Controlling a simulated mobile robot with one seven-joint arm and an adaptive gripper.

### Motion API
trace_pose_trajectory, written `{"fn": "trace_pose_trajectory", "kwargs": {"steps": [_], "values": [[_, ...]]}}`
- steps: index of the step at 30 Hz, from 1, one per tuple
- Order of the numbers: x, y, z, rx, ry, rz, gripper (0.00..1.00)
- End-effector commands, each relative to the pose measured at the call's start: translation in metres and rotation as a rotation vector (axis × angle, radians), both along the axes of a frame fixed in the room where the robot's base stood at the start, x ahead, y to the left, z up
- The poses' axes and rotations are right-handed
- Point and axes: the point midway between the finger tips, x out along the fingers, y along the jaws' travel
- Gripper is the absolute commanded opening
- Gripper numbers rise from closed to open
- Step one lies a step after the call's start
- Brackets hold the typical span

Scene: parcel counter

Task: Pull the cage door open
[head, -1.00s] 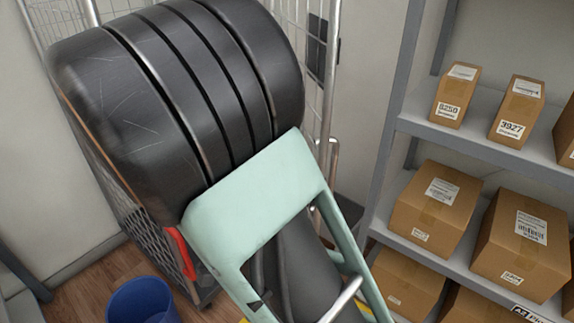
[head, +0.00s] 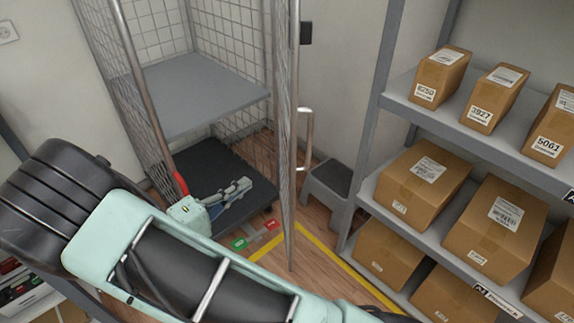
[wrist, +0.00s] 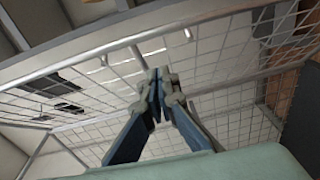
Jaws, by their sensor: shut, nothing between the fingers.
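The cage door (head: 286,150) is a wire mesh panel seen almost edge-on in the head view, to the right of the cage's open front. Its handle (head: 305,140) is a pale upright bar on the door's right side. The cage has a grey shelf (head: 190,90) and a dark base (head: 215,172). My gripper (head: 243,185) is left of the door, over the dark base in the picture, and does not appear to touch the door. In the wrist view my gripper (wrist: 159,85) is shut and empty, with wire mesh beyond it. My arm hides the cage's lower front.
A grey step stool (head: 332,188) stands right of the door. A shelf rack (head: 385,100) with several cartons is at the right. Yellow floor tape (head: 340,268) runs below the door. A red piece (head: 180,184) sits on the cage's left post.

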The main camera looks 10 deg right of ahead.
Motion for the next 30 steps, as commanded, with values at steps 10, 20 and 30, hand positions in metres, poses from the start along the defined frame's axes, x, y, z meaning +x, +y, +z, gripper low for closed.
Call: {"fn": "trace_pose_trajectory", "kwargs": {"steps": [10, 20, 30], "values": [[0.016, -0.002, 0.001, -0.042, -0.002, 0.047, 0.0], [0.059, -0.056, 0.001, -0.041, -0.002, 0.043, 0.0], [0.064, -0.1, 0.001, -0.041, -0.001, 0.046, 0.0]]}}
